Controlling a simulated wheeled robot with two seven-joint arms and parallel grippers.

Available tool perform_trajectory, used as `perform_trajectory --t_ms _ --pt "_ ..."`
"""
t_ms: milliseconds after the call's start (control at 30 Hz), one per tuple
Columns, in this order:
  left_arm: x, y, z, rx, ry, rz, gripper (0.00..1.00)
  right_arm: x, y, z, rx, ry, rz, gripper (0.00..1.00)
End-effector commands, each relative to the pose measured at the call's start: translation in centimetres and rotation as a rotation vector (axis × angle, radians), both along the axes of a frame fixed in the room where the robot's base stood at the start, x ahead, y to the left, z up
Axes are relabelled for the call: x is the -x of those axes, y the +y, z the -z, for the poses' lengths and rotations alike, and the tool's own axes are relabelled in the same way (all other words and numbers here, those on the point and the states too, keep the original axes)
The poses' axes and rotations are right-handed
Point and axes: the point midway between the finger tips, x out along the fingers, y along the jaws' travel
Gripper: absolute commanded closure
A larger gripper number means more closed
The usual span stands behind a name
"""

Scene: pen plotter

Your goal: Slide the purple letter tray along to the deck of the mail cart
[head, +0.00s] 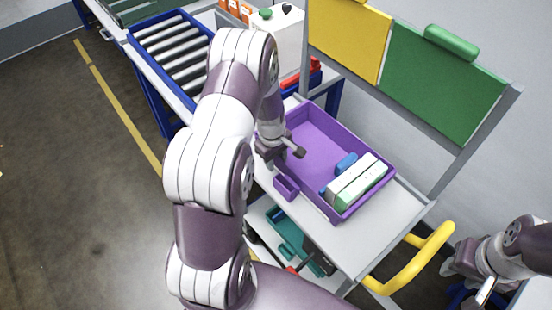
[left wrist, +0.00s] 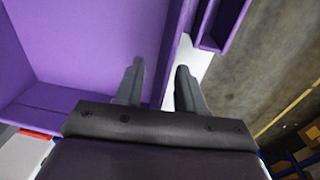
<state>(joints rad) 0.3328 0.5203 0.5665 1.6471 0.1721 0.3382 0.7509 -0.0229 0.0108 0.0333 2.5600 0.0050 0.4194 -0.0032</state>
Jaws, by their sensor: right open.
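The purple letter tray (head: 310,157) rests on the pale grey deck (head: 375,235) of the mail cart. It holds white-and-green boxes (head: 357,182) and a blue item (head: 346,162) at its near right end. My left gripper (head: 286,151) is at the tray's left long wall. In the left wrist view the open fingers (left wrist: 160,78) stand on either side of the tray wall (left wrist: 172,50), one over the inside, one outside. A gap shows between wall and outer finger. My right gripper (head: 484,290) is open and empty at the lower right, away from the tray.
A blue-framed roller conveyor (head: 172,55) stands behind, at the upper left. Yellow (head: 348,35) and green (head: 440,82) panels rise along the cart's right side. A yellow handle (head: 420,262) is at its near end. A teal tray (head: 290,238) lies on the lower shelf.

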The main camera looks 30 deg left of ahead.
Motion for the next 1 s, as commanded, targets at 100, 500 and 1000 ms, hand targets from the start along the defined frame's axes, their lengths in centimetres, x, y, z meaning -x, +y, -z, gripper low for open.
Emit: perform_trajectory --t_ms 100,500,1000 --pt "0.0 0.0 0.0 0.000 0.000 0.000 0.61 0.0 0.0 0.0 0.000 0.000 0.000 0.57" --pt "0.3 0.2 -4.5 -0.001 -0.006 0.000 0.61 0.0 0.0 0.5 0.000 0.000 0.000 0.57" --pt "1.1 0.4 -12.5 -0.001 -0.001 -0.001 0.61 0.0 0.0 1.1 0.000 0.000 0.000 0.57"
